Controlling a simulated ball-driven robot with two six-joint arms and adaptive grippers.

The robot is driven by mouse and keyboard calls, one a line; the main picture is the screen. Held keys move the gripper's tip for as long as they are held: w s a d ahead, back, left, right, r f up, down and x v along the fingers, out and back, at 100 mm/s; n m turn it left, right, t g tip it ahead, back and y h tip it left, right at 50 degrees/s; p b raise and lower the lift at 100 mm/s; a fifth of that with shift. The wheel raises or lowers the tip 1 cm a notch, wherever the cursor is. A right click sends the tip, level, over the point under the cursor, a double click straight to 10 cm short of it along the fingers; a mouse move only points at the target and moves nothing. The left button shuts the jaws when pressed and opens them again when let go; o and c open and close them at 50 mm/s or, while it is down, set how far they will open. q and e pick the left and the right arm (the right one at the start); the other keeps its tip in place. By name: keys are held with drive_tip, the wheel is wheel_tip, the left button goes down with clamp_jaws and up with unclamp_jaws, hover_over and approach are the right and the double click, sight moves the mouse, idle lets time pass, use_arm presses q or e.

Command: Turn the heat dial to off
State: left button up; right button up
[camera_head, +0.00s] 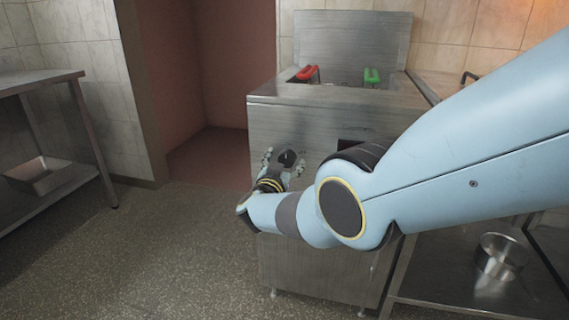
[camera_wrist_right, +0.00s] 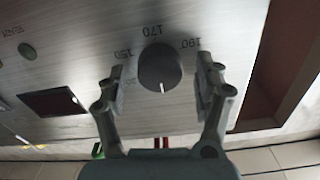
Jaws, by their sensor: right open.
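The heat dial (camera_wrist_right: 160,67) is a dark round knob on the brushed-metal front panel in the right wrist view. Its white pointer line faces the bottom of that picture. The upside-down numbers 150, 170 and 190 run around its upper side, with a fainter mark lower left; no off label is readable. My right gripper (camera_wrist_right: 160,84) is open, one finger on each side of the dial, with gaps visible. In the head view my right gripper (camera_head: 283,160) is at the front of the metal fryer (camera_head: 310,115). My left gripper is not in view.
Red (camera_head: 307,73) and green (camera_head: 371,75) handles stand on the fryer top. A dark rectangular opening (camera_wrist_right: 52,103) and a round button (camera_wrist_right: 27,50) are on the panel. A steel pot (camera_head: 500,257) sits on a low shelf at right. The floor at left is free.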

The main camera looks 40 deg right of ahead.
drive_tip(key=v, duration=1.2)
idle(0.4)
drive_tip(key=s+f+n+y, duration=0.9)
drive_tip(key=s+f+n, duration=0.2)
drive_tip(key=s+f, duration=1.55)
drive_tip(key=s+f+g+y, duration=0.1)
drive_tip(key=s+f+g, duration=0.2)
drive_tip(key=s, duration=0.7)
drive_tip(key=s+f+g+y, duration=0.1)
drive_tip(key=s+f+g, duration=0.3)
drive_tip(key=s, duration=0.7)
drive_tip(key=s+a+f+n+g+y, duration=0.1)
drive_tip(key=s+f+g, duration=0.3)
drive_tip(key=s+f, duration=0.3)
drive_tip(key=s, duration=0.4)
drive_tip(key=shift+s+y+p, duration=0.2)
drive_tip(key=shift+y+p, duration=0.1)
drive_tip(key=shift+y, duration=0.1)
drive_tip(key=shift+s+a+f, duration=0.1)
